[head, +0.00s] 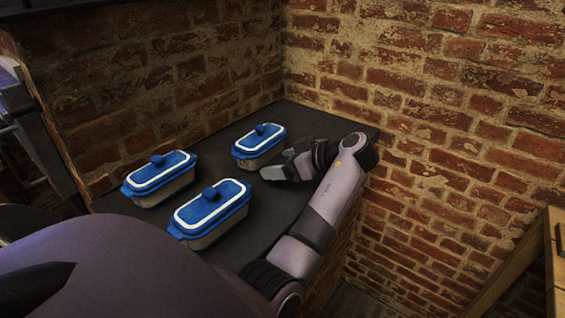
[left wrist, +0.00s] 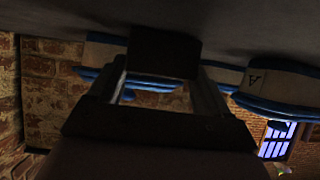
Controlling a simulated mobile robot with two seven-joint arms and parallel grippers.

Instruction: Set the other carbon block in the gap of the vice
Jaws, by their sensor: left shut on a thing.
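My left gripper (head: 272,173) is low over the dark counter, just in front of the far right jar. In the left wrist view its two fingers (left wrist: 163,85) are shut on a dark block (left wrist: 165,53), which looks like a carbon block. In the head view I cannot clearly tell the block from the fingers. I see no vice and no other loose carbon block in either view. My right gripper is not in view.
Three lidded jars with blue lids stand on the dark counter (head: 286,206): far right (head: 260,142), left (head: 158,180) and front (head: 210,212). Brick walls close off the back and side. Bare counter lies right of the front jar. A wooden piece (head: 510,262) is at lower right.

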